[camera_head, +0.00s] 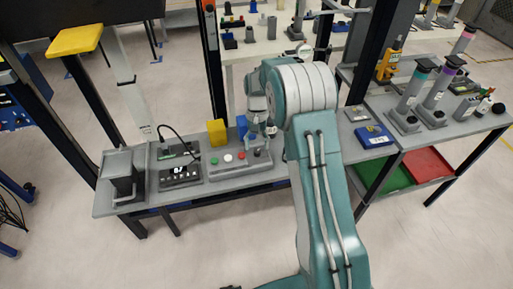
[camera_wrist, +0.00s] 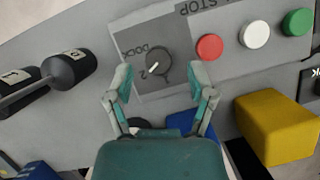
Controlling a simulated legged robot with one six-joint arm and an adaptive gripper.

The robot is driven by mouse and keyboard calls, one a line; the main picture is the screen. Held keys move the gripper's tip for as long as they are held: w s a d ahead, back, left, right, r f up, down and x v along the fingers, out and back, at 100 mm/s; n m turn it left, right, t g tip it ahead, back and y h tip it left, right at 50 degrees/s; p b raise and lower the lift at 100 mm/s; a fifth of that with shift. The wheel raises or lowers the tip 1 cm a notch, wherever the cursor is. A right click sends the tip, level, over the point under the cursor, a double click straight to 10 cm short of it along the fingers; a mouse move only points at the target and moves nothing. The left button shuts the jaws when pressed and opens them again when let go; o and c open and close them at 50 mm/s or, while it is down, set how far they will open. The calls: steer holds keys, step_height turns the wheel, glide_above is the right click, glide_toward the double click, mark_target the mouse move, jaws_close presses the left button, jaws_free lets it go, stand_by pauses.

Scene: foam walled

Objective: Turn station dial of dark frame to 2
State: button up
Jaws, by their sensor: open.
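The station dial (camera_wrist: 158,62) is a dark round knob on a grey panel (camera_wrist: 178,80) marked DOCK, in the wrist view. Its white mark points to the lower left of the picture, toward a small printed digit that looks like 2. My gripper (camera_wrist: 162,80) is open, its two fingertips on either side of the knob's lower part in the picture. I cannot tell whether they touch it. In the head view my gripper (camera_head: 259,135) is over the right end of the control box (camera_head: 222,172), and the arm partly hides the dial.
Red (camera_wrist: 209,47), white (camera_wrist: 255,34) and green (camera_wrist: 298,22) buttons sit beside the dial. A yellow block (camera_wrist: 276,127) and a blue block (camera_wrist: 182,122) stand close by. Black cylinders (camera_wrist: 69,69) with numbered ends lie left. A black keypad unit (camera_head: 180,175) is left of the box.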

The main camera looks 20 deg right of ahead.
steer(key=v, duration=1)
steer(key=shift+r, duration=0.25)
steer(key=shift+w, duration=0.15)
